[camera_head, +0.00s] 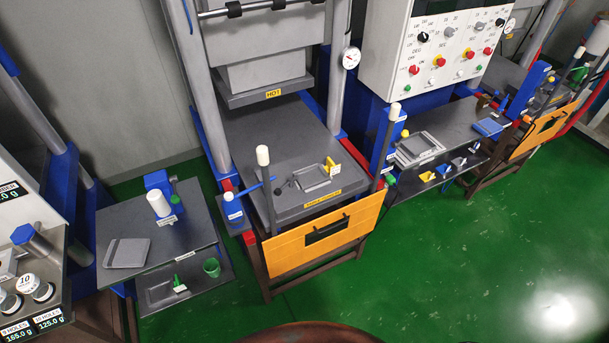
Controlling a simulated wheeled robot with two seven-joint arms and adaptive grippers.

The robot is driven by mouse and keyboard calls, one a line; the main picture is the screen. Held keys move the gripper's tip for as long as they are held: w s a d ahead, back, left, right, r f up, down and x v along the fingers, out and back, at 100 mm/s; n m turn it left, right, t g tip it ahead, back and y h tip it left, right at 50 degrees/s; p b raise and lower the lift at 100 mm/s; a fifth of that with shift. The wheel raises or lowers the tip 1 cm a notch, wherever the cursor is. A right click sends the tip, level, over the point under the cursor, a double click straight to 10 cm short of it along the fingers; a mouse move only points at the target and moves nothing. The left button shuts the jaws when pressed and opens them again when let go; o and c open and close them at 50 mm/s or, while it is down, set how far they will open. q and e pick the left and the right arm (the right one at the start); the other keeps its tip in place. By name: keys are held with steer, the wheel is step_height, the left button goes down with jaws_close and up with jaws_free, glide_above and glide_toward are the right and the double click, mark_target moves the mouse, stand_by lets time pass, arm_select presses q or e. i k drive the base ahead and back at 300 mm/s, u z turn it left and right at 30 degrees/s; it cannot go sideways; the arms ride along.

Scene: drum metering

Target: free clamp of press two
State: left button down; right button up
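A large press with a "HOT!" label stands in the middle; its grey lower plate (275,150) carries a shallow grey frame-like mould (313,180). A small yellow piece (331,165), perhaps the clamp, stands at the mould's right edge and appears to touch it. A blue lever (250,189) sticks out at the plate's left front. Another press (500,75) is partly in view at the right. I cannot read a number on either press. Neither of my grippers is in view.
An orange guard (322,240) closes the middle press's front. A side table (190,235) with a white cylinder stands left, a shelf (440,150) with trays right. A control panel (440,45) hangs behind. A brown rounded surface (310,333) is at the bottom. Green floor (460,250) lies open front right.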

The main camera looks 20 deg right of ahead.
mark_target(278, 192)
steer(key=z, duration=0.5)
steer(key=i, duration=0.5)
steer(key=z, duration=0.25)
